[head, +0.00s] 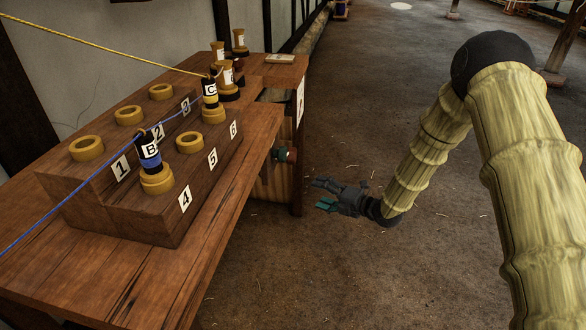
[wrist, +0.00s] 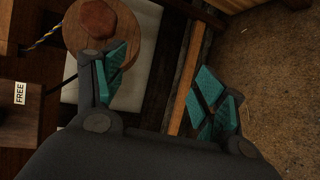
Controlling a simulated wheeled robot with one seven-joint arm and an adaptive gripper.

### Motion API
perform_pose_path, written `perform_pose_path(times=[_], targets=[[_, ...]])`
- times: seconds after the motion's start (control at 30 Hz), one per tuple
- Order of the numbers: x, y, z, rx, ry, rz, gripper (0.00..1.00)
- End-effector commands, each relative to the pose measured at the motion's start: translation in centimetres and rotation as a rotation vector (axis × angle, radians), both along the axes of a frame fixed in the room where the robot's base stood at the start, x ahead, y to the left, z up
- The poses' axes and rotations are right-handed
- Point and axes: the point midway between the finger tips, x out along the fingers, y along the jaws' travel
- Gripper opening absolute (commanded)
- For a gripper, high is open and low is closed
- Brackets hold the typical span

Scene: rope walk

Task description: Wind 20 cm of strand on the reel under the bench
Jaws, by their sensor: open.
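The reel under the bench shows in the wrist view as a round wooden disc (wrist: 76,38) with a reddish-brown knob (wrist: 98,20) on its face. A twisted blue and yellow strand (wrist: 45,37) runs to its left side. In the head view, a reddish knob (head: 292,155) sticks out at the bench's right side. My gripper (head: 320,193) is open and empty, with teal finger pads, to the right of and below this knob. In the wrist view my gripper (wrist: 163,85) has its left finger overlapping the disc's lower right; contact cannot be told.
A label reading FREE (wrist: 19,93) is on a dark wooden block at left in the wrist view. The bench (head: 215,240) carries a numbered block (head: 110,215), bobbin B (head: 149,150), bobbin C (head: 210,92) and taut yellow and blue strands. Open floor (head: 330,270) lies to the right.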

Motion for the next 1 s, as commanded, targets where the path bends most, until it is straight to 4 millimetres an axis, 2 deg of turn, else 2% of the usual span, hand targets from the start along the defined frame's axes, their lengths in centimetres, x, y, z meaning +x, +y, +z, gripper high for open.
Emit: perform_pose_path(times=[0.03,0.2,0.6,0.8,1.0], targets=[[1.1,0.1,-0.2,-0.023,-0.082,0.038,0.71],[3.5,0.3,1.9,-0.113,-0.36,0.167,0.71],[6.6,-0.3,6.2,-0.322,-1.014,0.426,0.71],[7.0,-0.9,7.8,-0.389,-1.235,0.506,0.71],[7.1,-0.9,8.4,-0.411,-1.307,0.532,0.71]])
